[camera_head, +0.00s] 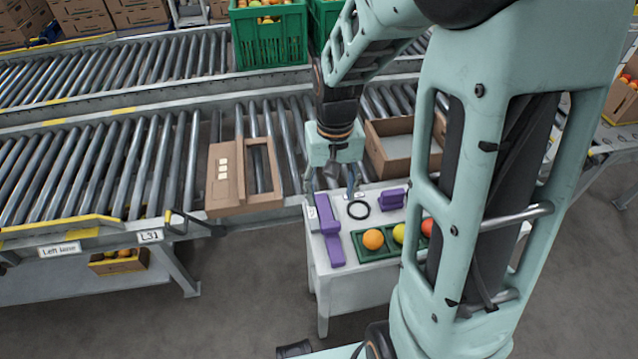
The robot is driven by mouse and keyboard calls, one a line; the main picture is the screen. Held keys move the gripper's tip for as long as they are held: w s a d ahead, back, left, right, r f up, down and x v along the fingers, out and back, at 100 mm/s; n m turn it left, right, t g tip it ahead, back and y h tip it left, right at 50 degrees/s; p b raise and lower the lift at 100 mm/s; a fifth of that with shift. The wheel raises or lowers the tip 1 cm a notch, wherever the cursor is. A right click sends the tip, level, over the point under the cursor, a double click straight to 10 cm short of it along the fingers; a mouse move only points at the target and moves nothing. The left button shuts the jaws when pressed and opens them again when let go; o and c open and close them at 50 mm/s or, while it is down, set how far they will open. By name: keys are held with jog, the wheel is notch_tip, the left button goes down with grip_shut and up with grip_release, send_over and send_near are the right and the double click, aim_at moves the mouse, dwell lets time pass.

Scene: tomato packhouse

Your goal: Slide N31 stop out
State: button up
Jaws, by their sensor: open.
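No label reading N31 is legible to me. A plate reading L31 (150,236) is on the near conveyor's front edge, with a yellow-and-black lever (190,220) just right of it. A purple L-shaped piece (333,245) lies along the left side of the small white table (345,283), with a small white label at its far end that I cannot read. A shorter purple block (392,198) sits further right. My gripper (332,190) points down, open, over the table's far left edge close to the long purple piece; I cannot tell whether they touch. Nothing shows between its fingers.
A black ring (358,209) and a green tray (358,249) with tomatoes are on the table. An open carton (226,203) overhangs the conveyor's front edge; another carton (378,159) stands behind the table. My arm hides the right side.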

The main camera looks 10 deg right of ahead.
aim_at(330, 224)
notch_tip(330, 224, down, 11)
jog(key=b, duration=0.3)
jog(key=shift+s+d+f, duration=0.1)
jog(key=shift+f, duration=0.05)
jog(key=shift+c, duration=0.2)
grip_shut()
